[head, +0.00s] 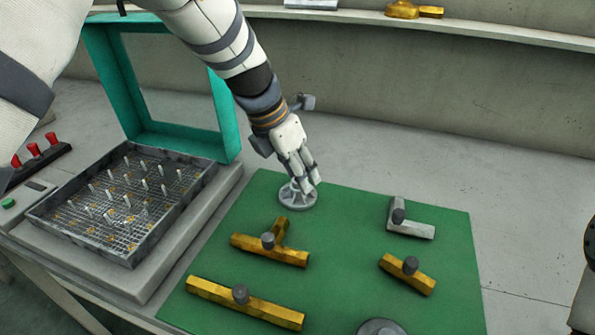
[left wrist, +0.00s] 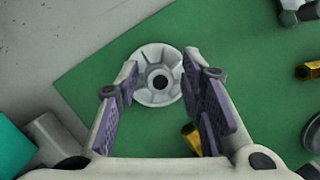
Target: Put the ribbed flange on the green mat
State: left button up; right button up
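The ribbed flange (head: 297,198) is a pale grey disc with radial ribs and a dark centre hole. It lies flat on the green mat (head: 345,225), near its back left corner. It also shows in the left wrist view (left wrist: 146,91), ahead of and between my fingers. My right gripper does not show.
Brass fittings (head: 270,250) and a grey elbow (head: 411,230) lie on the mat. Another grey round part (head: 380,328) is cut off at the bottom edge. A pin tray (head: 75,250) with an open teal-framed lid (head: 222,125) stands left of the mat. Bare bench (head: 440,165) lies behind.

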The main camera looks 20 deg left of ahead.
pick_arm(q)
jog(key=shift+a+r, duration=0.1)
jog(key=shift+r, duration=0.3)
jog(key=p+v, duration=0.1)
jog(key=v, duration=1)
jog(key=shift+r, duration=0.15)
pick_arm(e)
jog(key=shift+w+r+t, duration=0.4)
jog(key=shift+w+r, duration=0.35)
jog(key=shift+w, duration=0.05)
pick_arm(q)
jog(key=shift+s, duration=0.1)
